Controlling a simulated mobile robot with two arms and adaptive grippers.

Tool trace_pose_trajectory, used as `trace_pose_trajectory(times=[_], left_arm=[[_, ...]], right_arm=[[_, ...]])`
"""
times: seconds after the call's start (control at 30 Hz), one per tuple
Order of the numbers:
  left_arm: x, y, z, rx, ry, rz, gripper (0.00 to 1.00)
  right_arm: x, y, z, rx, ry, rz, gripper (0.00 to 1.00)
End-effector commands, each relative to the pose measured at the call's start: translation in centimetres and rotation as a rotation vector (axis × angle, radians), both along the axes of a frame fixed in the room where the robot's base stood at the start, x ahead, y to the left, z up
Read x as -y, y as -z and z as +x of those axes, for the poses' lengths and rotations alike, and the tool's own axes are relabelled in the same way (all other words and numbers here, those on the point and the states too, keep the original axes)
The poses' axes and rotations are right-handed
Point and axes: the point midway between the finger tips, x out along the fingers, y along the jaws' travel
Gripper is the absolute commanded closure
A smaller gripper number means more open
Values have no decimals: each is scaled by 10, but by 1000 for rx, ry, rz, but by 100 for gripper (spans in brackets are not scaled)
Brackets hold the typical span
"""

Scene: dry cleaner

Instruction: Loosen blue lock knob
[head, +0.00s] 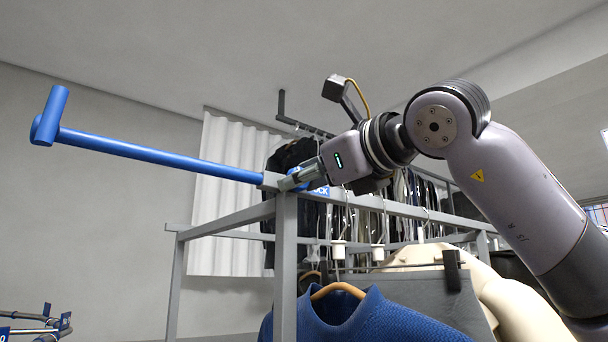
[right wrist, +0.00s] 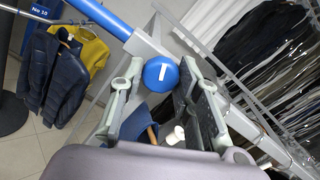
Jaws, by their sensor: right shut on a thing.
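The blue lock knob (right wrist: 160,73) is round with a white mark on its face. It sits on the grey rack frame beside the end of a long blue bar (head: 160,155). My right gripper (head: 292,181) reaches in from the right at the rack's top front corner. In the right wrist view its fingers stand on both sides of the knob, and it is shut on the knob. In the head view the fingers mostly hide the knob. A blue label with white letters (head: 321,192) shows just behind the fingers. My left gripper is not in view.
The grey rack frame (head: 286,250) stands below the gripper. A blue garment (head: 370,318) hangs inside it. Dark clothes hang behind, near a white curtain (head: 222,190). The blue bar sticks out far left with a crosspiece at its end. Another rail (head: 35,325) shows at lower left.

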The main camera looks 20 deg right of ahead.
Motion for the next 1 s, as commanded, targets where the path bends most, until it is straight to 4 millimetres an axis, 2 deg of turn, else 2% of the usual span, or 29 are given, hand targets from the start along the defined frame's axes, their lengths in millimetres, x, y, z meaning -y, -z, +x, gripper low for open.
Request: trace_pose_trajectory(times=[1.0], left_arm=[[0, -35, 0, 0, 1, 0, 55]], right_arm=[[0, -3, -1, 317, 0, -865, 97]])
